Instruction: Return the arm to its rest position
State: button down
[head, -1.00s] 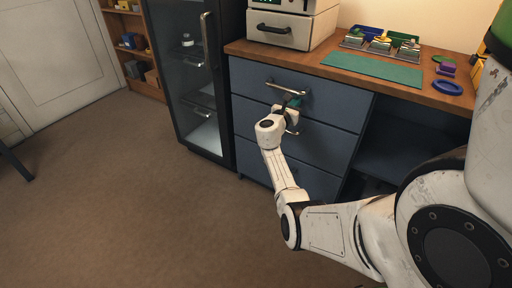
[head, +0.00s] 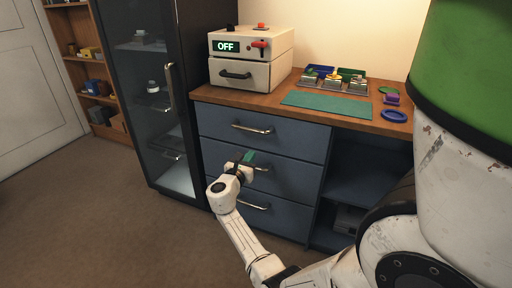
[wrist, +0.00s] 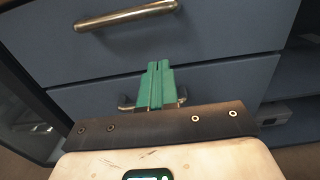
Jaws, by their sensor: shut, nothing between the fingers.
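My gripper (head: 248,157) is in front of the blue drawer unit (head: 222,118), at about the height of the middle drawer. In the wrist view its green fingers (wrist: 156,84) are closed together with nothing between them. They point toward the drawer fronts and cover part of the middle drawer's handle (wrist: 126,103). The upper drawer's handle (wrist: 126,15) shows above the fingers. I cannot tell how near the fingertips are to the drawer front. All the drawers look shut.
A glass-doored cabinet (head: 125,60) stands left of the drawers. On the wooden top (head: 262,105) are a box with an "OFF" display (head: 226,46), a green mat (head: 325,105), small trays and a blue ring (head: 394,116). An open shelf (head: 365,175) is at right. The floor (head: 90,215) at left is clear.

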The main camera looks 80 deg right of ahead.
jog(key=shift+v, duration=1.55)
jog(key=s+a+f+m+t+y, duration=0.1)
jog(key=a+f+m+y, duration=0.25)
jog(key=a, duration=0.35)
jog(key=s+a+f+m+t+y, duration=0.1)
jog(key=a+f+m+y, duration=0.15)
jog(key=a+m, duration=0.4)
jog(key=a+f+m+t+y, duration=0.2)
jog(key=a+f+m+y, duration=0.15)
jog(key=a, duration=0.55)
jog(key=s+a+f+m+t+y, duration=0.15)
jog(key=a+y, duration=0.25)
jog(key=a, duration=0.7)
jog(key=s+a+f+m+g+y, duration=0.1)
jog(key=s+a+y, duration=0.25)
jog(key=a, duration=0.75)
notch_tip(320, 180, up, 18)
jog(key=p, duration=1.8)
jog(key=shift+w+d, duration=0.2)
jog(key=shift+d, duration=0.05)
jog(key=shift+f+t, duration=0.15)
jog(key=shift+t, duration=0.1)
